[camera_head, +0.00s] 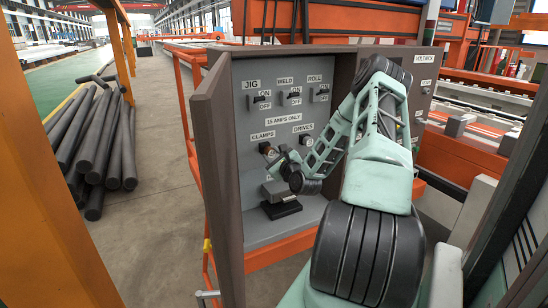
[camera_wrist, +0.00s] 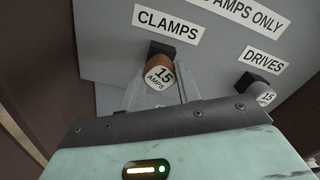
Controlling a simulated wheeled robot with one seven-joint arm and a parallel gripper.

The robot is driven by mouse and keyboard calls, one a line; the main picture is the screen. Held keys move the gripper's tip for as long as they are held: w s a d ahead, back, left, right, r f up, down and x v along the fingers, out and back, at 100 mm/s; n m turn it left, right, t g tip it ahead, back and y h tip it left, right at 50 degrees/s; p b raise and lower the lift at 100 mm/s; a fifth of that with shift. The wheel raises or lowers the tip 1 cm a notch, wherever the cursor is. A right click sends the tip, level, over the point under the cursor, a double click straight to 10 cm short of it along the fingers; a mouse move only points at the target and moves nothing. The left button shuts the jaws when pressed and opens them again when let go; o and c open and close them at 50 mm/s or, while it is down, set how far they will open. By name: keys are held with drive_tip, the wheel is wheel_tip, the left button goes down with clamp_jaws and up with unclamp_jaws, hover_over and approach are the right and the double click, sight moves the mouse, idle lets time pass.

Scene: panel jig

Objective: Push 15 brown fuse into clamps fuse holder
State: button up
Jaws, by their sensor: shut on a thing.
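The brown fuse (camera_wrist: 159,74), marked 15 AMPS on its white end, is at the black clamps fuse holder (camera_wrist: 161,48), just under the CLAMPS label. My gripper (camera_wrist: 156,90) is shut on the brown fuse, with a finger on each side of it. The fuse's inner end meets the holder; I cannot tell how deep it sits. In the head view my gripper (camera_head: 274,158) is at the panel below the CLAMPS label, and my arm hides part of the panel.
A drives fuse holder (camera_wrist: 252,82) with a grey 15 fuse (camera_wrist: 266,97) is to the right. JIG, WELD and ROLL switches (camera_head: 291,97) are above. A dark block with a grey top (camera_head: 279,203) is below. The cabinet's brown door (camera_head: 218,180) stands open at left.

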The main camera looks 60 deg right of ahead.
drive_tip(key=shift+x, duration=1)
drive_tip(key=o, duration=1.1)
drive_tip(key=shift+o, duration=0.2)
drive_tip(key=shift+s, duration=0.1)
drive_tip(key=b+v, duration=0.2)
drive_tip(key=v, duration=1.5)
drive_tip(key=shift+s, duration=0.25)
